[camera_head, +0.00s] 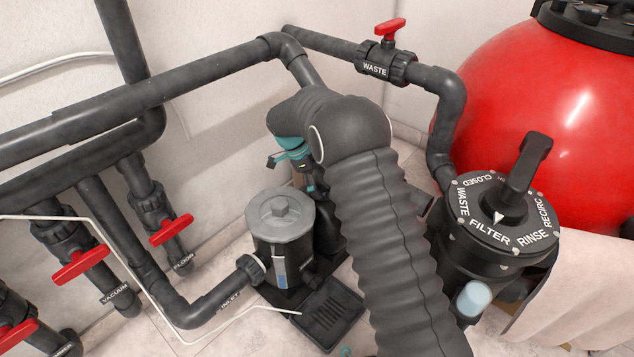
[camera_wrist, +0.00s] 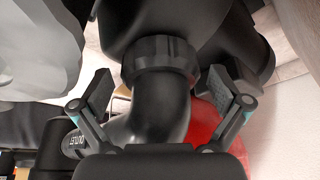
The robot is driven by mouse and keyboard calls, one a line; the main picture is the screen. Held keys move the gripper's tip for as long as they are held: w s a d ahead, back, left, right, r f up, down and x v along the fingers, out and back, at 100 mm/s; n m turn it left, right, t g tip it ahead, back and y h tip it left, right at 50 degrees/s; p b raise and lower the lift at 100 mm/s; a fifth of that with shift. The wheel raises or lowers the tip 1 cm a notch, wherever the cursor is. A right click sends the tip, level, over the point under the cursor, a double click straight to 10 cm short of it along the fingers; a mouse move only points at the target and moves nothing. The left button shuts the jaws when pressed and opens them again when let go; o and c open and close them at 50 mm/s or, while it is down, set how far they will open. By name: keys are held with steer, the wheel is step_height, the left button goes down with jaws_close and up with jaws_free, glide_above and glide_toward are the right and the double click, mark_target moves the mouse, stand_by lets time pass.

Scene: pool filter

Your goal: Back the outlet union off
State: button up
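In the wrist view, a black ribbed union nut (camera_wrist: 160,56) sits at the upper middle, on a black elbow pipe (camera_wrist: 160,105). An upside-down OUTLET label (camera_wrist: 74,143) shows on a pipe at lower left. My gripper (camera_wrist: 160,84) is open, with one finger on each side of the nut and elbow. Both pads look clear of the nut, with gaps left and right; the depth between them is hard to judge. In the head view my arm hides the outlet union and most of my gripper, beside the grey-lidded pump (camera_head: 281,228).
The valve head (camera_head: 500,220), its handle at FILTER, and the red tank (camera_head: 515,110) stand at right. The WASTE valve (camera_head: 386,65) is at the back. Red-handled valves (camera_head: 80,265) and grey pipes fill the left. A white cable (camera_head: 95,235) crosses the left side.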

steer(key=c, duration=0.8)
steer(key=n, duration=0.1)
steer(key=n+t, duration=0.1)
steer(key=n, duration=0.2)
steer(key=shift+s+n+t, duration=0.3)
steer(key=shift+t, duration=0.1)
steer(key=o, duration=1)
steer(key=shift+d, duration=0.1)
steer(key=v, duration=1.2)
steer(key=shift+d+r, duration=0.1)
steer(key=shift+d, duration=0.05)
